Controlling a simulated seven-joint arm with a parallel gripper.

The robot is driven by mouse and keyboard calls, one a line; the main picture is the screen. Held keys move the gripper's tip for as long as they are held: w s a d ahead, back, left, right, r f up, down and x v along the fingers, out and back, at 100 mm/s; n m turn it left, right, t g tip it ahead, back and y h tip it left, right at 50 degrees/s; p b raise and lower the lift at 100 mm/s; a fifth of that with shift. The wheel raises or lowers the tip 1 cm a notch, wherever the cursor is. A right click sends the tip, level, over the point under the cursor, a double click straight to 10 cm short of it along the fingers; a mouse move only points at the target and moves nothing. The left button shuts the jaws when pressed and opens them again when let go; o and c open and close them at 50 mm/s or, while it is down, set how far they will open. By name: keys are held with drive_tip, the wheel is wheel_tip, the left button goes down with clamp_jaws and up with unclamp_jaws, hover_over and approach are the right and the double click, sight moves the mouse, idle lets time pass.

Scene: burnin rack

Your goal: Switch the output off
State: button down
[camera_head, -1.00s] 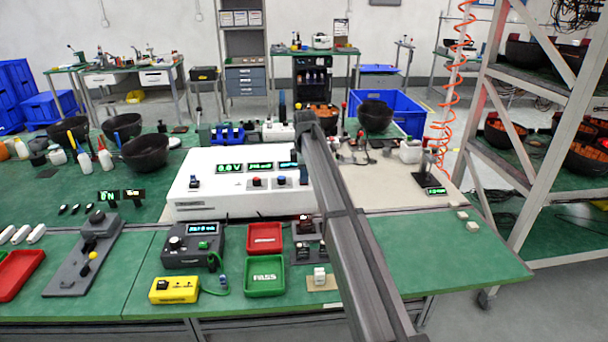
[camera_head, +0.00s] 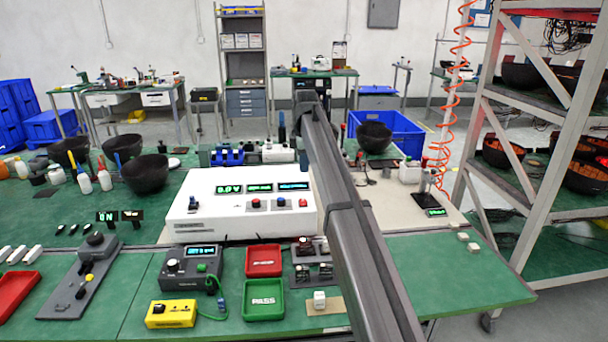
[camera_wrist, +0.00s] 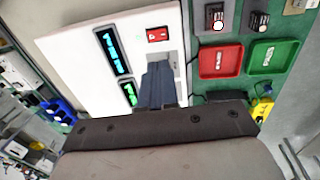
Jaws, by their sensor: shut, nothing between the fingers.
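The white power unit (camera_head: 215,222) stands on the green bench with lit displays, the left one (camera_head: 228,188) reading about 0.0 V. Below them are a control with a red top (camera_head: 256,204), a blue-topped control (camera_head: 279,202) and a red switch (camera_head: 303,202). The red switch also shows in the wrist view (camera_wrist: 157,35). My gripper (camera_wrist: 158,66) is shut and empty over the unit's front face, beside the red switch and above a grey plate. Its fingers hide what lies under them; I cannot tell if they touch.
A red tray (camera_head: 264,261) and a green PASS tray (camera_head: 264,300) lie in front of the unit. A dark tester (camera_head: 190,268) and a yellow box (camera_head: 171,314) stand to their left. Bare green bench top (camera_head: 460,275) lies to the right.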

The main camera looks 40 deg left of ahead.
sight(303, 200)
drive_tip(key=shift+r, duration=0.4)
drive_tip(key=shift+w+a+r, duration=0.15)
drive_tip(key=shift+w+a, duration=0.35)
drive_tip(key=shift+w, duration=0.05)
drive_tip(key=f, duration=0.4)
drive_tip(key=a+f, duration=0.1)
drive_tip(key=f, duration=0.4)
drive_tip(key=w+f, duration=0.1)
drive_tip(key=f, duration=0.4)
drive_tip(key=shift+w+a, duration=0.1)
drive_tip(key=shift+a, duration=0.05)
drive_tip(key=shift+f, duration=0.2)
